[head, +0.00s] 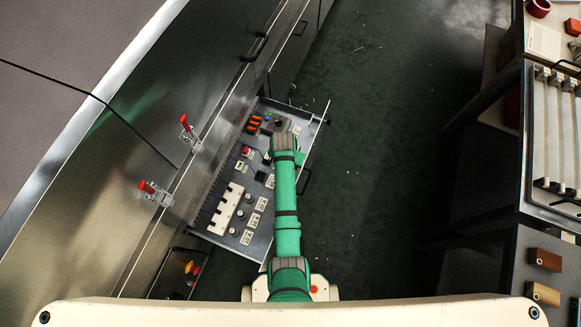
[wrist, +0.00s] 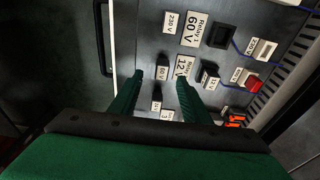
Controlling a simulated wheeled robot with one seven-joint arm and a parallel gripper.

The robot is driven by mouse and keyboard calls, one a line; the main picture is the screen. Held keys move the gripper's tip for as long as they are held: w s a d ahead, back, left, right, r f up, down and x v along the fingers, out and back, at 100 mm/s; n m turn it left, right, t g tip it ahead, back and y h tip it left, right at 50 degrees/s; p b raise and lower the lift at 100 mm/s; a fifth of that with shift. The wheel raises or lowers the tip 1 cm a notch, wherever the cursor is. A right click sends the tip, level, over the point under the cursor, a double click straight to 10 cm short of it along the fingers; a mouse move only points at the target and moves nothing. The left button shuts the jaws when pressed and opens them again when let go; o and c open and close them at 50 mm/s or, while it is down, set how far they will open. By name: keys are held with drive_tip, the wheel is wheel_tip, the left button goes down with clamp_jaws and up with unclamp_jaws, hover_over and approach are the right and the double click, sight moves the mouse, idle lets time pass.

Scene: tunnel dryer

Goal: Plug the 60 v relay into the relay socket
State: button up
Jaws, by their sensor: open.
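In the wrist view the 60 V relay (wrist: 162,74), a small dark block with a white label, stands on the grey drawer panel. My gripper (wrist: 160,79) is open, with one green finger on each side of this relay; I cannot tell whether either touches it. An empty-looking dark square socket (wrist: 222,38) with a raised frame sits at upper right, beside a plate reading "Relay 1 60 V" (wrist: 194,30). A second plate reading 12 V (wrist: 183,66) lies near the right finger, with a dark block (wrist: 209,76) beside it. In the head view my arm hides the gripper.
Another small relay (wrist: 156,103) stands just below the 60 V one. White and red modules (wrist: 264,50) with blue wires line the right. The pulled-out drawer (head: 205,232) has a raised rim.

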drive_tip(key=shift+w+d+f, duration=0.1)
drive_tip(key=shift+w+f, duration=0.15)
drive_tip(key=shift+f, duration=0.95)
drive_tip(key=shift+w+a+f, duration=0.1)
drive_tip(key=shift+w+f, duration=0.2)
drive_tip(key=shift+f, duration=0.95)
drive_tip(key=shift+w+d+f, duration=0.1)
drive_tip(key=shift+w+f, duration=0.15)
drive_tip(key=shift+f, duration=0.95)
clamp_jaws()
